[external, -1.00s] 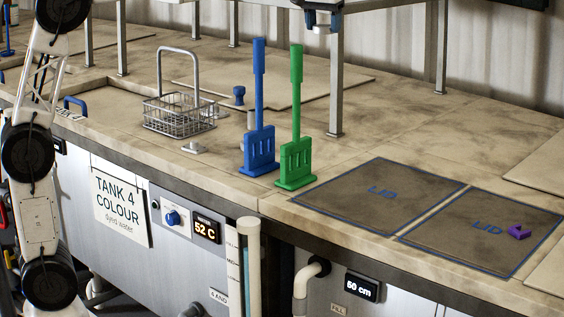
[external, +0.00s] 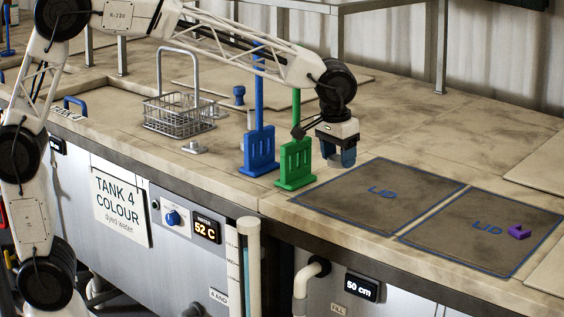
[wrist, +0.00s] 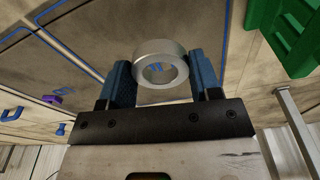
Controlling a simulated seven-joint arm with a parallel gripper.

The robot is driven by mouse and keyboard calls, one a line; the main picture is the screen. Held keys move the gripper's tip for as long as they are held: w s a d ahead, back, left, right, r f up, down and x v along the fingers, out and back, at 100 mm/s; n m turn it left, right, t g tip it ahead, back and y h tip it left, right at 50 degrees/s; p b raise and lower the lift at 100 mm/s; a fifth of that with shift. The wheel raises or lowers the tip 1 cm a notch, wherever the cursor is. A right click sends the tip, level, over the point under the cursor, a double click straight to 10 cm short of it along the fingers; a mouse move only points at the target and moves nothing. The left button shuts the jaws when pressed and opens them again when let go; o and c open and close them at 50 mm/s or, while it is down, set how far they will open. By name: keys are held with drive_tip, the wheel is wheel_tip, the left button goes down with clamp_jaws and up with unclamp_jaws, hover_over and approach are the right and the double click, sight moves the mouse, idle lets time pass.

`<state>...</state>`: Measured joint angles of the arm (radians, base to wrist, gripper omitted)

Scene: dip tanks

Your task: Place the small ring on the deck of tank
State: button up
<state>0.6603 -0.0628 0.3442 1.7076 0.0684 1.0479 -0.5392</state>
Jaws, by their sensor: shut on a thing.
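My gripper (external: 338,158) is over the deck (external: 305,195), just right of the green paddle (external: 295,163) and near the back left edge of the nearer blue-outlined lid area (external: 378,210). In the wrist view its two blue fingers (wrist: 159,76) are shut on a short silver-grey ring (wrist: 151,49), one on each side. The ring's open centre faces the wrist camera. In the external view the ring is hidden by the fingers, so its height above the deck is hard to judge.
A blue paddle (external: 259,150) stands left of the green one. A wire basket (external: 180,113) with a tall handle is farther left. A purple piece (external: 518,232) lies on the right lid area (external: 470,250). The left lid area is clear.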

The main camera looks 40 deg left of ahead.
drive_tip(key=f, duration=0.3)
drive_tip(key=s+f, duration=0.1)
drive_tip(key=shift+d+f, duration=0.25)
drive_tip(key=shift+f, duration=0.15)
hover_over(400, 200)
drive_tip(key=shift+a+f, duration=0.1)
drive_tip(key=shift+f, duration=0.6)
drive_tip(key=shift+f, duration=0.1)
idle(0.4)
drive_tip(key=shift+f, duration=1.65)
drive_tip(key=shift+f, duration=0.15)
drive_tip(key=o, duration=1)
